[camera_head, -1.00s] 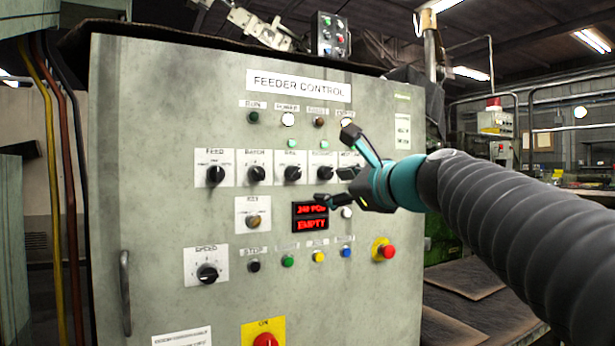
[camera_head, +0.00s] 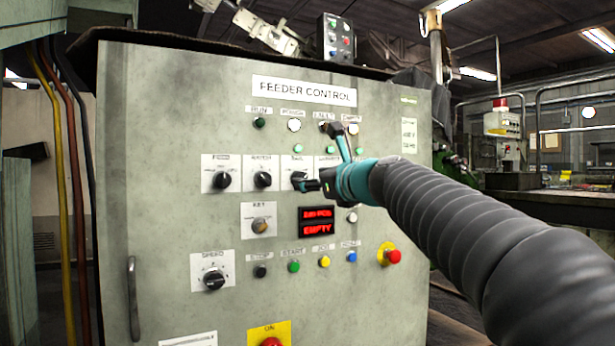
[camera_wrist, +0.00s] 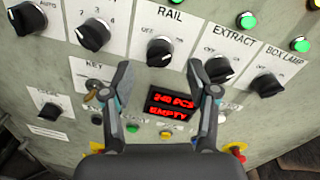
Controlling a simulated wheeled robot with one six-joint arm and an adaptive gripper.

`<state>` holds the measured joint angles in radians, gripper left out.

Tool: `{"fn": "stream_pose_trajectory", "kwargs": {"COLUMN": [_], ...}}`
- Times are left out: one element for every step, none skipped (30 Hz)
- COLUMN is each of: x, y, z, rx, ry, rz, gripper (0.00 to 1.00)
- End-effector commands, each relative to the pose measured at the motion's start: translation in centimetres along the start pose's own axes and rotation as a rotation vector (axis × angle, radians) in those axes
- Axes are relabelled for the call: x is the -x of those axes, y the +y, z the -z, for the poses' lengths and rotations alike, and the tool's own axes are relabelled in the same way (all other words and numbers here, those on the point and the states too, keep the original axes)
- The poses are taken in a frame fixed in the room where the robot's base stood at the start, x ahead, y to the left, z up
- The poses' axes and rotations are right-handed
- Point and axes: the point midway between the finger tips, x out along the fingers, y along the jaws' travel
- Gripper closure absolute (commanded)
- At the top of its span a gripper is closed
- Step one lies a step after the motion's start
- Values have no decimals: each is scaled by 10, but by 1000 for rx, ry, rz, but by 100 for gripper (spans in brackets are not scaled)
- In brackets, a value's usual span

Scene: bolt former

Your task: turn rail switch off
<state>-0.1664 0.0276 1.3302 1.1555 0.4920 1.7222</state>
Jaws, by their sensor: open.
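The black rotary rail switch (camera_wrist: 160,52) sits on a white plate labelled RAIL in the wrist view, just beyond and between my fingertips. Its exact pointer direction is hard to read. In the head view the rail switch (camera_head: 298,178) is partly behind my lower finger. My gripper (camera_head: 318,157) is open in front of the panel, one finger up and one down. In the wrist view my gripper (camera_wrist: 158,68) has its fingers spread left and right, with nothing between them. Whether a finger touches the knob cannot be told.
The feeder control panel (camera_head: 160,150) carries neighbouring knobs, including the extract knob (camera_wrist: 218,68) to the right. A red display (camera_head: 317,222) sits below the rail switch. A red emergency button (camera_head: 393,256) stands out at lower right. Several lamps line the top.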

Motion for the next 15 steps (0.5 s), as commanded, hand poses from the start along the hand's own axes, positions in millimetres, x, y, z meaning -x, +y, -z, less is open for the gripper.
{"fn": "stream_pose_trajectory", "kwargs": {"x": [-10, -14, -19, -22, -25, -29, -31, -33, -35, -36, -37, -38, -38, -38, -38], "y": [1, 1, 0, 0, 0, 0, 0, 0, 0, 0, 0, 0, 0, 0, 0], "z": [-1, -1, -1, -1, -1, -1, 0, 0, -1, -1, -1, 0, 0, 0, 0], "rx": [-1, -1, -1, -1, 0, 0, 0, 0, 1, 1, 1, 1, 1, 1, 0], "ry": [0, 0, 0, 0, 0, 0, 0, 0, 0, 0, -1, 0, 0, 0, 0], "rz": [-3, -3, -2, -2, -1, -1, -1, -1, -1, -1, -1, -1, -1, 0, 0], "gripper": [41, 41, 41, 41, 41, 41, 41, 41, 41, 41, 41, 41, 41, 41, 41]}}
